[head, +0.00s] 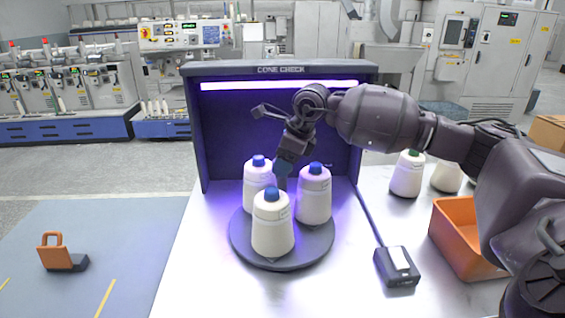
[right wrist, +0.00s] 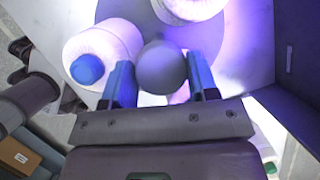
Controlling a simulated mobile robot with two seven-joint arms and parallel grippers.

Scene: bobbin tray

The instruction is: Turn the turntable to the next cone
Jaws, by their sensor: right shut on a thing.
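My right gripper (head: 283,172) reaches down among the cones at the turntable's middle. In the right wrist view its blue fingers are shut on a round grey knob (right wrist: 161,67). One cone (right wrist: 103,52) lies left of the knob there, and another (right wrist: 192,8) shows at the top edge. In the head view the knob is mostly hidden. My left gripper is out of view.
A small dark box with a pale top (head: 398,262) sits on the table right of the turntable, joined to a cable. An orange bin (head: 455,240) and white cones (head: 407,175) with a green tip on one stand farther right. The booth walls enclose the back and sides.

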